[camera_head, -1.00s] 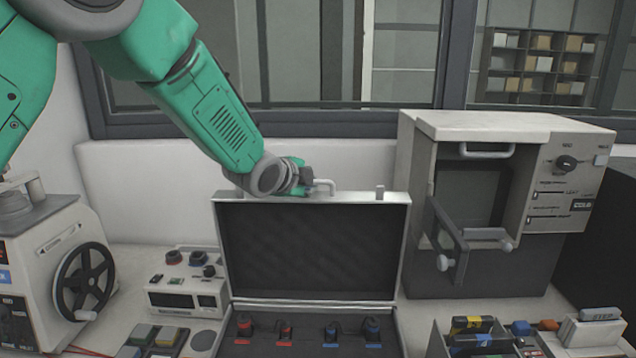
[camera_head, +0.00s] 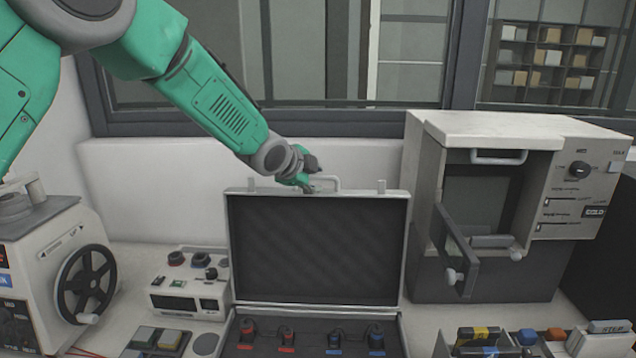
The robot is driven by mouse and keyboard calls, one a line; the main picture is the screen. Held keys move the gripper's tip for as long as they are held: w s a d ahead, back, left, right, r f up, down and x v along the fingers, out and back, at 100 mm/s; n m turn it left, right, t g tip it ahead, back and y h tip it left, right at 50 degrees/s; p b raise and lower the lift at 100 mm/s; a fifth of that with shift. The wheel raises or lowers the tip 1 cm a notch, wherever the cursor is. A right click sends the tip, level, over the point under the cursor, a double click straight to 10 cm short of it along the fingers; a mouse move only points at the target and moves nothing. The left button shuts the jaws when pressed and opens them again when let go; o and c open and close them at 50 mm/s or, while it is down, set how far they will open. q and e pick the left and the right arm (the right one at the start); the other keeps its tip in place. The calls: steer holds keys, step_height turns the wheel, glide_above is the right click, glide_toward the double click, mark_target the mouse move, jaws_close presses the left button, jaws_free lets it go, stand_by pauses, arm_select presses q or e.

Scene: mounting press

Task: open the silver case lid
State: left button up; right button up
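The silver case stands on the bench with its lid (camera_head: 317,250) upright, showing the dark padded inside. The case's lower half (camera_head: 310,325) holds red and blue parts in dark foam. A carry handle (camera_head: 332,181) sticks up from the lid's top edge. My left gripper (camera_head: 311,173) is at the left end of this handle, just above the lid edge. Its fingers look spread apart, one higher than the other. I cannot tell whether they touch the handle. My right gripper is not in view.
A machine with a handwheel (camera_head: 86,283) and a small meter box (camera_head: 188,290) stand left of the case. A tray of small parts (camera_head: 490,342) lies at front right.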

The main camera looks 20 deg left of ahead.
arm_select(q)
steer(key=shift+s+f, duration=0.1)
steer(key=shift+s, duration=0.15)
steer(key=shift+a+f, duration=0.1)
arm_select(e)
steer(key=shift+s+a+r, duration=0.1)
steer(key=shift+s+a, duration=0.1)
arm_select(q)
steer(key=shift+f, duration=0.1)
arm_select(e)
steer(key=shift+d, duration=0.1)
arm_select(q)
steer(key=v, duration=1.1)
steer(key=shift+s+r, duration=0.2)
steer(key=shift+r, duration=0.1)
steer(key=shift+a, duration=0.1)
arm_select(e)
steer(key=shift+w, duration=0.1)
